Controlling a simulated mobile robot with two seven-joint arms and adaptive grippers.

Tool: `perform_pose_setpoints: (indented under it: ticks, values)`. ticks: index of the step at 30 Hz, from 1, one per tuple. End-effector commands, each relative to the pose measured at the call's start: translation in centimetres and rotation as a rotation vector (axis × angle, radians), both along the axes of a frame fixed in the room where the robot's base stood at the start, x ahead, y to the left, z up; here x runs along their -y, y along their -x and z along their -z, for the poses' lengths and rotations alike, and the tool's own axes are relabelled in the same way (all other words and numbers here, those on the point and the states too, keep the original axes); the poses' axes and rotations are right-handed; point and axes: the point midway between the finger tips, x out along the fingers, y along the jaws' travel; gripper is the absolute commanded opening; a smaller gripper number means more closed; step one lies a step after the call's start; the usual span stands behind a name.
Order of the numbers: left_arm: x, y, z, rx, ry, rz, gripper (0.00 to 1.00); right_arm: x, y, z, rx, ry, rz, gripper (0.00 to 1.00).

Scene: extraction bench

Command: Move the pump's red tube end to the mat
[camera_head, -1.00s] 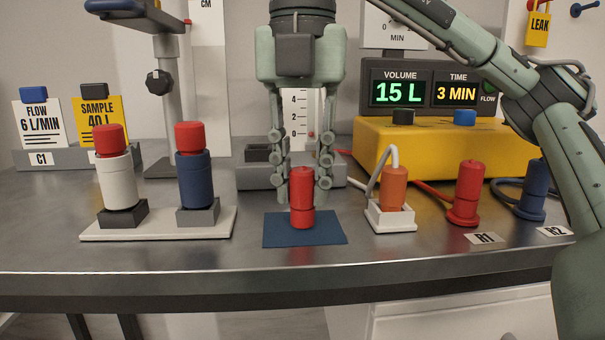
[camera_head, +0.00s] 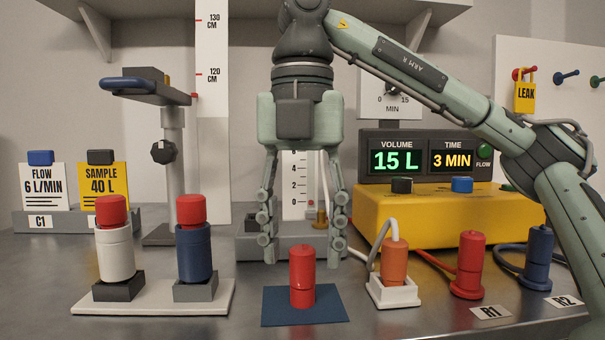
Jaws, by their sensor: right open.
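A red cylinder (camera_head: 302,275) stands upright on the blue mat (camera_head: 275,308); no tube shows on it. My right gripper (camera_head: 303,260) points down over the mat, open, with one finger either side of the cylinder's upper part and visible gaps between. A similar red tube end (camera_head: 468,265) stands at the R1 label, with a red tube running from it towards the yellow pump (camera_head: 420,218). My left gripper is not in view.
An orange piece (camera_head: 394,262) with a pale tube sits in a white holder (camera_head: 393,293) right of the mat. A blue tube end (camera_head: 538,258) stands by R2. Red-capped white (camera_head: 115,255) and blue (camera_head: 194,252) bottles stand on a pale base (camera_head: 150,305) at left.

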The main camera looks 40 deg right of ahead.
Motion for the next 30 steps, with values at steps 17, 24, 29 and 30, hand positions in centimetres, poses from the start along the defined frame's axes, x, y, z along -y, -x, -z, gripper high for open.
perform_pose_setpoints:
  ticks: [17,24,29,30]
  values:
    - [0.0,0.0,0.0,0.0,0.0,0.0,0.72,0.0,0.0,-9.0,0.001,0.001,0.002,0.48]
    - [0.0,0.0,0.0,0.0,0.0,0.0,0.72,0.0,0.0,-10.0,0.001,-0.001,0.002,0.48]
    - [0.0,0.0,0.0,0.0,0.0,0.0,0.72,0.0,0.0,-10.0,0.0,-0.001,0.002,0.48]
    - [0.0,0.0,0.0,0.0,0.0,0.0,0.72,0.0,0.0,-10.0,0.0,-0.001,0.001,0.48]
